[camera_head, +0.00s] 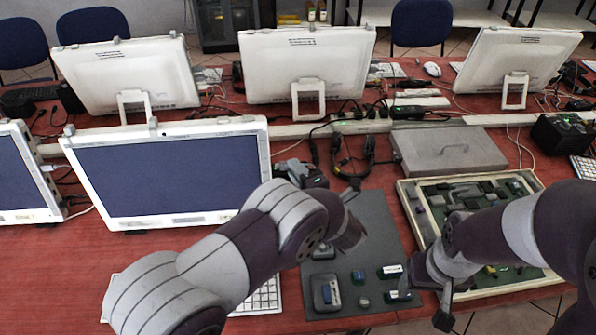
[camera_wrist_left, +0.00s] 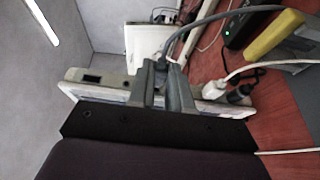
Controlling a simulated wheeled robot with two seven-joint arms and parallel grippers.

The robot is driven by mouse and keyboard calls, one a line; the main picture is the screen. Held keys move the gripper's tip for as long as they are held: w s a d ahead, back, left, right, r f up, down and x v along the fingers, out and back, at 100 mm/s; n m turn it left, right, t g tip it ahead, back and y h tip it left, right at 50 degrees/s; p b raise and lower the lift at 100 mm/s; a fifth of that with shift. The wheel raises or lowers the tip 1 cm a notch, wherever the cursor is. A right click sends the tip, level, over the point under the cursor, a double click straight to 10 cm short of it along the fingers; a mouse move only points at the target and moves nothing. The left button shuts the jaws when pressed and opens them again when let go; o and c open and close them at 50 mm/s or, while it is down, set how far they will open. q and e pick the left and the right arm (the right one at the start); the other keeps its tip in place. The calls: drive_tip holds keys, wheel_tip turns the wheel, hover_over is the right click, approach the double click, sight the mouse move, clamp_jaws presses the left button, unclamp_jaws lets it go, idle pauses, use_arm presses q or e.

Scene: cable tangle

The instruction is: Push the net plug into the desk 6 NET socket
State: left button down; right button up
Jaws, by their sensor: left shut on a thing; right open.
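My left gripper (camera_wrist_left: 165,85) is shut on a small dark plug (camera_wrist_left: 162,65), taken to be the net plug and mostly hidden by the fingers. A grey cable (camera_wrist_left: 205,20) curves up and right from it. A beige housing (camera_wrist_left: 108,82) with a dark rectangular slot (camera_wrist_left: 92,78) lies just beyond the fingers. I cannot tell whether that slot is the desk 6 NET socket, or whether the plug touches the housing. My right gripper (camera_head: 426,297) is open, near the mat's front right corner.
A white plug (camera_wrist_left: 214,88) and a black connector (camera_wrist_left: 238,97) sit right of the fingers. The grey mat (camera_head: 375,220) carries small labelled blocks. A beige-rimmed parts tray (camera_head: 410,205) and a grey lidded box (camera_head: 450,150) stand right. Monitors (camera_head: 165,175) fill the left.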

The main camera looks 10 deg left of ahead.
use_arm(q)
drive_tip(key=shift+s+a, duration=0.2)
drive_tip(key=shift+a, duration=0.7)
drive_tip(key=c, duration=1)
unclamp_jaws()
drive_tip(key=shift+a, duration=0.1)
